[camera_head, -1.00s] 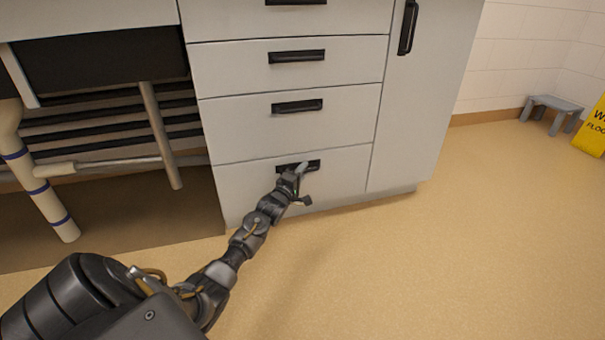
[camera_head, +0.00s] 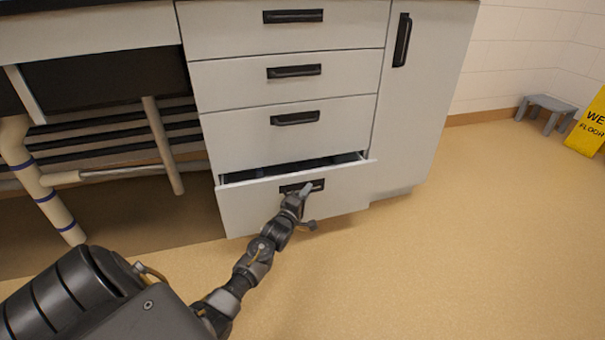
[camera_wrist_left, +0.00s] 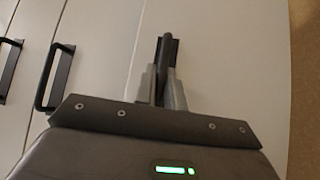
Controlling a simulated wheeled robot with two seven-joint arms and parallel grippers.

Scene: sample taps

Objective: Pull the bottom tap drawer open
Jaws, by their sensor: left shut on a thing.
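The bottom drawer (camera_head: 345,193) of the white cabinet stands partly open, with a dark gap showing above its front panel. Its black handle (camera_head: 290,188) is near the top middle of the front. My left gripper (camera_head: 304,192) is shut on this handle. In the left wrist view the handle (camera_wrist_left: 167,48) lies between the two grey fingers of the left gripper (camera_wrist_left: 163,85). The inside of the drawer is mostly hidden in shadow. My right gripper is in neither view.
Several closed drawers with black handles (camera_head: 295,118) are above. A closed cabinet door (camera_head: 420,110) is to the right. Pipes (camera_head: 45,205) stand under the counter at left. A grey stool (camera_head: 547,105) and a yellow wet-floor sign (camera_head: 592,125) are far right. The floor (camera_head: 450,260) in front is clear.

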